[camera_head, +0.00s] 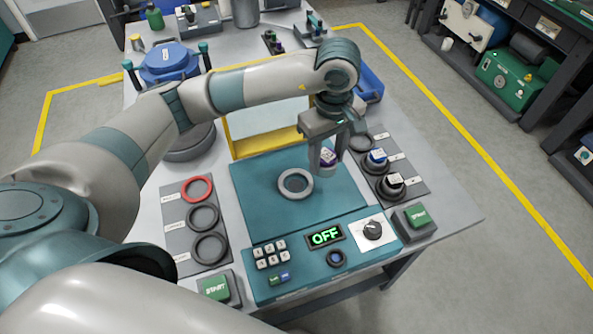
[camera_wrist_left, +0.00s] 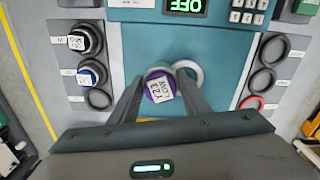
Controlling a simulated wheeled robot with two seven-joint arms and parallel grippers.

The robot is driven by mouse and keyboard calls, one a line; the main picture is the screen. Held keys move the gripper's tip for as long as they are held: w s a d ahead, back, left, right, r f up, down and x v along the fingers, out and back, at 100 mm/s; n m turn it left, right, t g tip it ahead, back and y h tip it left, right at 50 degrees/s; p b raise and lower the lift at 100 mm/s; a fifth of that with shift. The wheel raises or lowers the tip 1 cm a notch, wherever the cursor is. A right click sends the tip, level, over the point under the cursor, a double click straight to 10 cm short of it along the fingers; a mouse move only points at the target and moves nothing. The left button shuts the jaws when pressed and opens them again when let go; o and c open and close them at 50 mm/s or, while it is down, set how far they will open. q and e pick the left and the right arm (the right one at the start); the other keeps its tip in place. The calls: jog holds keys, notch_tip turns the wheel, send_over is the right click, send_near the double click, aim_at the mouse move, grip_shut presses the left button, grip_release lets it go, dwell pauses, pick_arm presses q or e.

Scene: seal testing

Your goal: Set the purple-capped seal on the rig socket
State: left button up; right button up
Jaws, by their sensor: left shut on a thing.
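The purple-capped seal (camera_head: 327,157) is held in my left gripper (camera_head: 326,165), above the right part of the teal rig plate. In the left wrist view the purple cap with a white printed label (camera_wrist_left: 160,88) sits between the two fingers (camera_wrist_left: 158,98). The rig socket, a pale ring (camera_head: 296,184), lies on the teal plate just left of the held seal in the head view. In the left wrist view the ring (camera_wrist_left: 190,74) shows partly behind the seal. My right gripper is not in view.
A left rack has a red ring (camera_head: 197,189) and two dark rings. The control panel (camera_head: 325,236) reads OFF. A yellow-edged frame (camera_head: 270,143) stands behind the plate.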

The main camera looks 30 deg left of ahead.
pick_arm(q)
jog(key=a+f, duration=0.1)
jog(key=a, duration=0.1)
jog(key=s+a+f+p, duration=0.2)
jog(key=a, duration=0.1)
jog(key=shift+s+a+f, duration=0.1)
jog(key=shift+a+f, duration=0.1)
jog(key=shift+a, duration=0.1)
jog(key=shift+s+a+f, duration=0.15)
jog(key=shift+a+f, duration=0.15)
jog(key=shift+a, duration=0.1)
jog(key=shift+f, duration=0.1)
jog(key=shift+f+p, duration=1.15)
jog(key=shift+f, duration=0.8)
jog(key=shift+f, duration=0.1)
